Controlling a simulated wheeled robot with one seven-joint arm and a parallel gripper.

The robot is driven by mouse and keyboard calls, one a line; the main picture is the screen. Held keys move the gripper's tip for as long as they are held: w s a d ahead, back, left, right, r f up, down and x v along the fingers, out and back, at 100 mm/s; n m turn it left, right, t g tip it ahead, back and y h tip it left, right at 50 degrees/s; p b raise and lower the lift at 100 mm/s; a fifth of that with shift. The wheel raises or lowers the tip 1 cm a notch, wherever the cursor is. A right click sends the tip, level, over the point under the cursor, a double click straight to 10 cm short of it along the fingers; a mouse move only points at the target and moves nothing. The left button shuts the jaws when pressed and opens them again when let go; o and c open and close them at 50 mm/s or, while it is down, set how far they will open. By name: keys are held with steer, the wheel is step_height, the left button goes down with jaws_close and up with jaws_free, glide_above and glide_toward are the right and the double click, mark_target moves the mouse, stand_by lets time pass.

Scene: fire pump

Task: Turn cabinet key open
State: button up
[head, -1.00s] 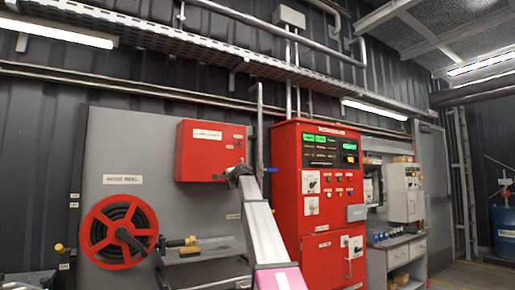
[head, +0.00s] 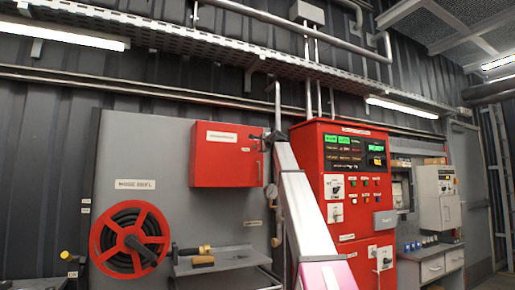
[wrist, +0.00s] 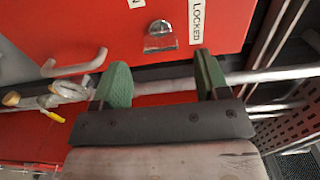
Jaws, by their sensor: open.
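The red wall cabinet (head: 222,158) hangs on the grey panel at centre left in the head view, its door closed. In the wrist view its red door (wrist: 110,20) fills the upper left. A silver lock with a metal key or tab (wrist: 160,38) is on the door, beside a label reading LOCKED (wrist: 196,20). My gripper (wrist: 162,78) is open and empty. Its two green fingers point toward the door, with the lock just beyond the gap and apart from them. In the head view my gripper (head: 270,140) is at the cabinet's right edge, small and hard to make out.
A pale door handle (wrist: 75,65) lies left of the lock. A pipe (wrist: 270,75) crosses behind the fingers. The tall red pump control panel (head: 345,180) stands right of my arm. A red hose reel (head: 130,240) and a small shelf (head: 225,258) are lower left.

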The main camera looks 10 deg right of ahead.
mark_target(257, 146)
steer(key=x, duration=0.6)
steer(key=shift+s, duration=0.1)
steer(key=c, duration=0.9)
